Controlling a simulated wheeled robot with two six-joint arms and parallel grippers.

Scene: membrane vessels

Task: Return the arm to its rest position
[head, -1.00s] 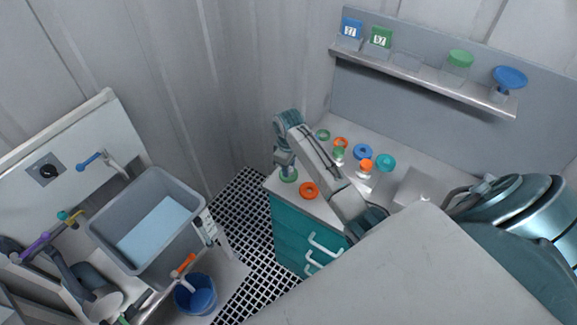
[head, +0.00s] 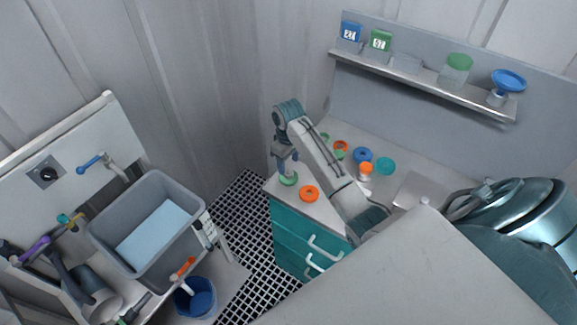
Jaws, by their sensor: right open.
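My right arm reaches from the lower right over the counter, bent down at its wrist. My right gripper (head: 288,170) points down at the counter's left corner, just above a green ring (head: 289,180). Its jaws are open and small in the view, and I see nothing held between them. Whether the fingers touch the ring I cannot tell. My left gripper is not in view.
Orange (head: 309,193), blue (head: 362,154) and teal (head: 385,166) rings lie on the counter near an orange-topped vessel (head: 365,169). A shelf (head: 420,84) with coloured items hangs behind. A grey sink basin (head: 150,262) and blue bucket (head: 196,300) stand left.

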